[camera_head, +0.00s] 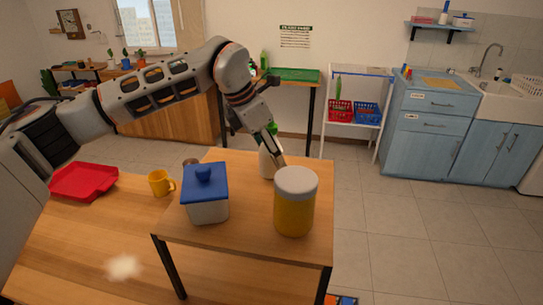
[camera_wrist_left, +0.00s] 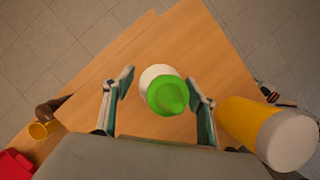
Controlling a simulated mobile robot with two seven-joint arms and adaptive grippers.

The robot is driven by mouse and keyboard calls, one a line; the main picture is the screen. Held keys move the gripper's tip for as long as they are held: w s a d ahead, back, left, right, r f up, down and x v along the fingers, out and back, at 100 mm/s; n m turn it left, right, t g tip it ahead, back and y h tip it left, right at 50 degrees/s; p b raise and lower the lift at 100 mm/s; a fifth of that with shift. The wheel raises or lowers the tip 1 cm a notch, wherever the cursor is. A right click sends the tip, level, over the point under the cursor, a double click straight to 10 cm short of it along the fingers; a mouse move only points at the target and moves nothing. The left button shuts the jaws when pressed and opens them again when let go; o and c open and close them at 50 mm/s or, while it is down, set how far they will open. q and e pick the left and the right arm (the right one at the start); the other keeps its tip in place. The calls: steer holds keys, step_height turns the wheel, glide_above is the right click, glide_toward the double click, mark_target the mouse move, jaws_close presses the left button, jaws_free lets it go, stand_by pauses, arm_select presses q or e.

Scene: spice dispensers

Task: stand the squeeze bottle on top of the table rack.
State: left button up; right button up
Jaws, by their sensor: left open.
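The squeeze bottle (camera_head: 265,165), white with a green cap, stands upright at the back of the table rack (camera_head: 245,245), a raised wooden top on dark legs. In the left wrist view the green cap (camera_wrist_left: 167,95) is seen from above, with the white body under it. My left gripper (camera_head: 275,148) reaches down at the bottle. Its fingers (camera_wrist_left: 164,98) are spread, one on each side of the bottle, with gaps showing. Part of the bottle is hidden behind the gripper in the head view. My right gripper is not in view.
A yellow jar with a grey lid (camera_head: 295,205) stands close by on the rack, near one finger. A white box with a blue lid (camera_head: 206,195) is also on the rack. A yellow mug (camera_head: 160,183) and red tray (camera_head: 82,182) are on the lower table.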

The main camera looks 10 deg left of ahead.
arm_select(q)
steer(key=b+v, duration=0.1)
steer(key=v, duration=1)
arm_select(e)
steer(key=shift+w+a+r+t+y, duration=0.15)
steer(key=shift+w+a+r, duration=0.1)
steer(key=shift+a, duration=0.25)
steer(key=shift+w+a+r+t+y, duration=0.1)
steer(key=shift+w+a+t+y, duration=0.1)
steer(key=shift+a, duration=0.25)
